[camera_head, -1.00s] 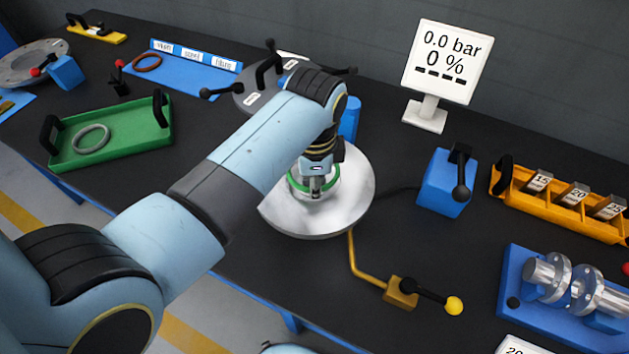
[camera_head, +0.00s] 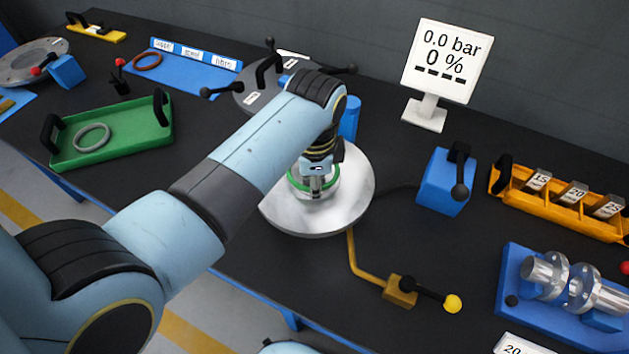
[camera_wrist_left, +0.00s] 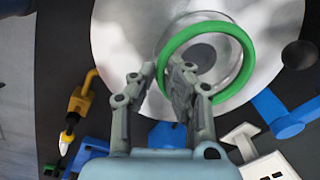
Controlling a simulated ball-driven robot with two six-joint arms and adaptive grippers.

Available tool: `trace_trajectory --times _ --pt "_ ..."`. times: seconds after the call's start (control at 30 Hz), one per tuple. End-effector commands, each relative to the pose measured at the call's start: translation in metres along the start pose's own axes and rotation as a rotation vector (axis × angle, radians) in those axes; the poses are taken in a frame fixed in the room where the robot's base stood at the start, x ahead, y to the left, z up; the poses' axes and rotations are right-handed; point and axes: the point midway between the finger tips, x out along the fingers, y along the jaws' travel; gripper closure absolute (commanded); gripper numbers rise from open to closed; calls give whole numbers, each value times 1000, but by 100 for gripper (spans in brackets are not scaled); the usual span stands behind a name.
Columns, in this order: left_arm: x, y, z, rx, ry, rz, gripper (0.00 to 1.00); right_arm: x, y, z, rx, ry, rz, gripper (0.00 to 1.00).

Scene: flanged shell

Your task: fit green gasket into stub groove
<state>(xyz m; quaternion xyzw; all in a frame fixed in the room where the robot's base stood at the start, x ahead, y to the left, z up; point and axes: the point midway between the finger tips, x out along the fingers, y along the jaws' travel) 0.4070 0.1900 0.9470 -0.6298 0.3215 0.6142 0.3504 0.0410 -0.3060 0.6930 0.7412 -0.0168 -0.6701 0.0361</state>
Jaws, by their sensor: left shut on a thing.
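The green gasket (camera_wrist_left: 212,27) is a thin ring. My left gripper (camera_wrist_left: 168,74) is shut on one side of it, with the ring reaching out past the fingertips. In the head view the gasket (camera_head: 293,181) shows around the top of the short metal stub (camera_head: 327,194) on the round silver plate (camera_head: 350,208). My left gripper (camera_head: 316,186) points down there. In the wrist view the ring overlaps the stub's rim and looks a little off its centre. I cannot tell whether it touches the stub or sits in the groove. My right gripper is out of view.
A brass valve with a yellow knob (camera_head: 453,304) stands in front of the plate. A blue block with a black lever (camera_head: 442,185) is to its right. A green tray (camera_head: 130,141) holds a grey ring (camera_head: 91,137) at left. A display (camera_head: 445,60) stands behind.

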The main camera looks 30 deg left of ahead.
Motion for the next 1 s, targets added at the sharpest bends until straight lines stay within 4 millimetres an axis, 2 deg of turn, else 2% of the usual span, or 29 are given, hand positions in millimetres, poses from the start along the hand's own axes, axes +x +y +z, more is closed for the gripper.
trace_trajectory --times 0.83,0.87,1.0 --pt "22 1 0 0 0 -1 100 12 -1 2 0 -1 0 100" --pt "21 1 0 0 0 -1 85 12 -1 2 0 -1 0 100" --pt "21 1 0 0 0 0 67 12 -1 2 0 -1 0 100"
